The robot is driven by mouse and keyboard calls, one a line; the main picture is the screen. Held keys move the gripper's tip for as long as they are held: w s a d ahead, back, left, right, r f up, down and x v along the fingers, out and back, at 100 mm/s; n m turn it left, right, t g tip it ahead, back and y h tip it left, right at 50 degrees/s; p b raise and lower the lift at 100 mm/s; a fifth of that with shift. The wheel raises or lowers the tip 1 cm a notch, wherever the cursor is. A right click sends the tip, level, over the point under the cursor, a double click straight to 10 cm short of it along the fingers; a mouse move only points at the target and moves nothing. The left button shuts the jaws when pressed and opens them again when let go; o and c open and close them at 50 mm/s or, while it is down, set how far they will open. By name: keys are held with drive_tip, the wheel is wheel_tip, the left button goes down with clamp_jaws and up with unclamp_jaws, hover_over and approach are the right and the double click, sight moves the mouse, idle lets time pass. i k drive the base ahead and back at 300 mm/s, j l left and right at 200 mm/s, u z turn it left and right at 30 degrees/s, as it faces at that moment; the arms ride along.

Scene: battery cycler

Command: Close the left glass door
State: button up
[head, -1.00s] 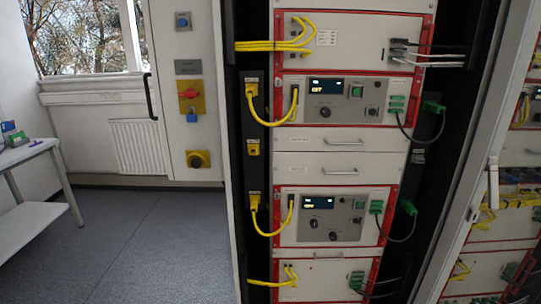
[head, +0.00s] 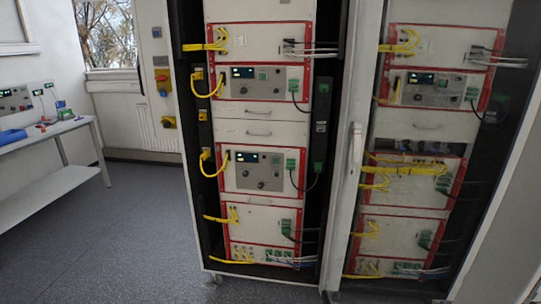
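A tall cabinet with two equipment bays stands in the head view. The left bay (head: 262,136) shows its front panels, with no glass or door frame that I can make out across it. A pale upright frame (head: 345,200) with a white handle (head: 356,145) stands between the bays. The right bay (head: 405,192) looks duller, perhaps seen through glass. I cannot tell whether this frame belongs to the left glass door or the right one. A grey slanted edge (head: 497,225) is at the far right. My gripper is not in view.
A white side table (head: 52,133) with small devices stands at the left wall. Grey floor (head: 120,235) is clear between the table and the cabinet. A wall panel with a red and yellow switch (head: 162,82) and a window (head: 108,32) are behind. Yellow cables (head: 207,165) loop at the left bay.

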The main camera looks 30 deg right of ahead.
sight(506, 267)
drive_tip(key=k+l, duration=0.1)
drive_tip(key=l, duration=0.3)
drive_tip(key=k+l+u, duration=0.1)
drive_tip(key=l, duration=0.3)
drive_tip(key=k+l, duration=0.1)
drive_tip(key=l, duration=0.25)
drive_tip(key=k+l+u, duration=0.1)
drive_tip(key=l, duration=0.3)
drive_tip(key=k+l, duration=0.1)
drive_tip(key=l, duration=0.3)
drive_tip(key=i+l, duration=0.1)
drive_tip(key=l, duration=0.5)
drive_tip(key=i+l+u, duration=0.1)
drive_tip(key=l, duration=0.5)
